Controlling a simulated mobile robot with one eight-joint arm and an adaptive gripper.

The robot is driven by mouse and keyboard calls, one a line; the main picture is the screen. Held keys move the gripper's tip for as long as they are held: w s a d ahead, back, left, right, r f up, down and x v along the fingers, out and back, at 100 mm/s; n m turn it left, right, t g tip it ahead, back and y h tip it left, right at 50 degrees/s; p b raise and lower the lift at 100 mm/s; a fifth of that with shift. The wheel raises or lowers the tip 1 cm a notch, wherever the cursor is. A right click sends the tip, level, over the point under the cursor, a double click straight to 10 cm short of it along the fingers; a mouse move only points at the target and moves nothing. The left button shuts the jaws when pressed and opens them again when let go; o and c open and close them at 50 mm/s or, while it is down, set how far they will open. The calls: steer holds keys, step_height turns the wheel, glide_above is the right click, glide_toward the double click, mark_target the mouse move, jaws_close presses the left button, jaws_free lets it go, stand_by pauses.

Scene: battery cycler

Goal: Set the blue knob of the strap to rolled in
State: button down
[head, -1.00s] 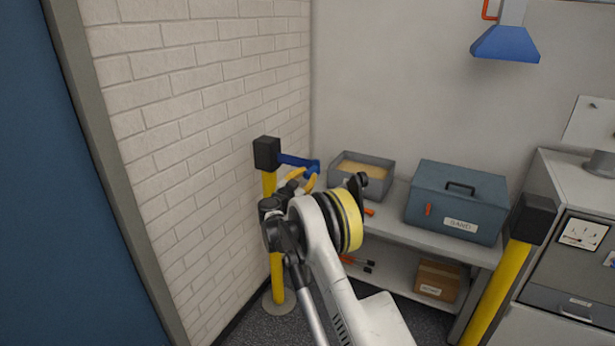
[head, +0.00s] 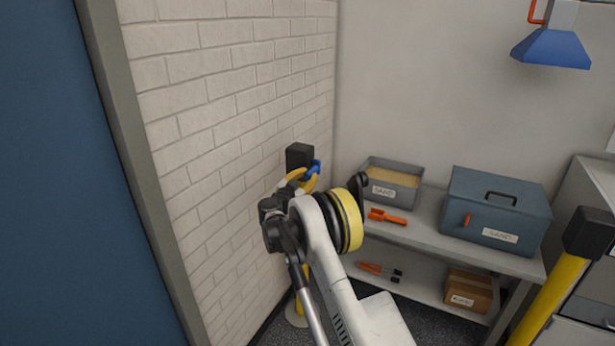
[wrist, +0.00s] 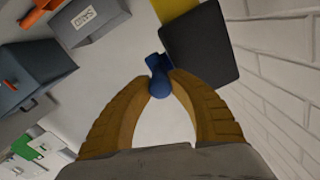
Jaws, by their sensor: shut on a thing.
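The blue knob (wrist: 161,84) of the strap sits between the yellow fingertips of my gripper (wrist: 160,80) in the wrist view, and the fingers are shut on it. In the head view the blue knob (head: 316,168) shows close against the black head (head: 299,157) of the yellow post. The black head also shows in the wrist view (wrist: 203,45), right beside the knob. Only a very short piece of blue strap, if any, shows between them. My gripper (head: 311,176) is partly hidden behind my arm in the head view.
A white brick wall (head: 220,110) stands close on the left of the post. A bench (head: 425,235) with a grey sand tray (head: 395,192), an orange tool (head: 387,217) and a blue sand box (head: 495,212) is to the right. Another yellow post (head: 548,300) stands further right.

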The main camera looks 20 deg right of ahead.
steer(key=shift+w+a, duration=0.1)
steer(key=shift+a, duration=0.1)
steer(key=c, duration=1.2)
jaws_free()
steer(key=shift+w+a, duration=0.1)
steer(key=shift+w, duration=0.05)
steer(key=v, duration=1.2)
